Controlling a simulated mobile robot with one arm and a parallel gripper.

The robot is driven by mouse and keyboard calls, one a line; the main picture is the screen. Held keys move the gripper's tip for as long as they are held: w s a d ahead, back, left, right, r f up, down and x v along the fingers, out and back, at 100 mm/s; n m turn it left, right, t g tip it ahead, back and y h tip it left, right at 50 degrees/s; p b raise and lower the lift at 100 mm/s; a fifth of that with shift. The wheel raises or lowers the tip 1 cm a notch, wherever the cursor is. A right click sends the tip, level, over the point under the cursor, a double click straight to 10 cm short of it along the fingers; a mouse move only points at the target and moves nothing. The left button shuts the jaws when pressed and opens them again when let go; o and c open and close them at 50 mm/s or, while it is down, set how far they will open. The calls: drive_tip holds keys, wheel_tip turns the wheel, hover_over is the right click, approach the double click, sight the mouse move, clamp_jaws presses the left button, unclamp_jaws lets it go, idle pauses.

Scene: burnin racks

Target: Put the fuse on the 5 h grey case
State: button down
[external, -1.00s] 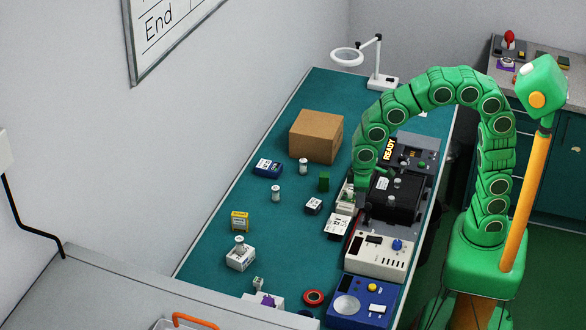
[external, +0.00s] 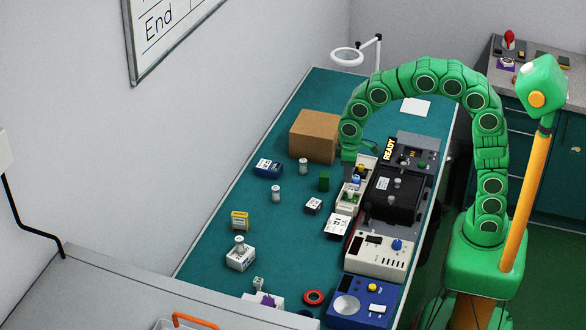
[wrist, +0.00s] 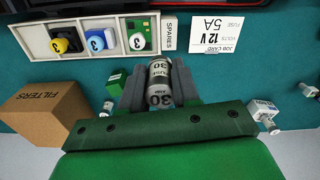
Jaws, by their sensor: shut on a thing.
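My gripper (wrist: 159,88) is shut on a fuse (wrist: 159,80), a grey and white cylinder marked 30 AMP, held upright in the wrist view. In the external view my gripper (external: 349,157) is beside the cardboard box, left of the spares rack; the fuse cannot be made out there. A light grey case (external: 240,259) with a knob-like cylinder on top stands at the table's near left. A smaller white and dark case (external: 313,206) stands mid-table. A pale case (wrist: 262,108) shows at right in the wrist view. No 5 h marking is readable on any case.
The spares rack (wrist: 91,49) holds yellow, blue and green parts. A cardboard box (external: 315,137), blue case (external: 267,169), yellow case (external: 240,221), green block (external: 324,181) and two loose cylinders (external: 303,166) (external: 276,193) stand on the table. Instruments (external: 376,257) line the right edge.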

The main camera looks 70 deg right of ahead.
drive_tip(key=shift+w+a+f, duration=0.2)
drive_tip(key=shift+w+f, duration=1.25)
drive_tip(key=shift+w, duration=0.4)
drive_tip(key=shift+w+a+f, duration=0.2)
drive_tip(key=shift+w+f, duration=1.2)
drive_tip(key=shift+w, duration=0.4)
drive_tip(key=shift+w+a+f, duration=0.2)
drive_tip(key=shift+w+f, duration=1.25)
drive_tip(key=shift+w, duration=0.4)
drive_tip(key=shift+w+f, duration=0.1)
drive_tip(key=shift+f, duration=1.5)
drive_tip(key=shift+f, duration=0.15)
drive_tip(key=c, duration=0.8)
unclamp_jaws()
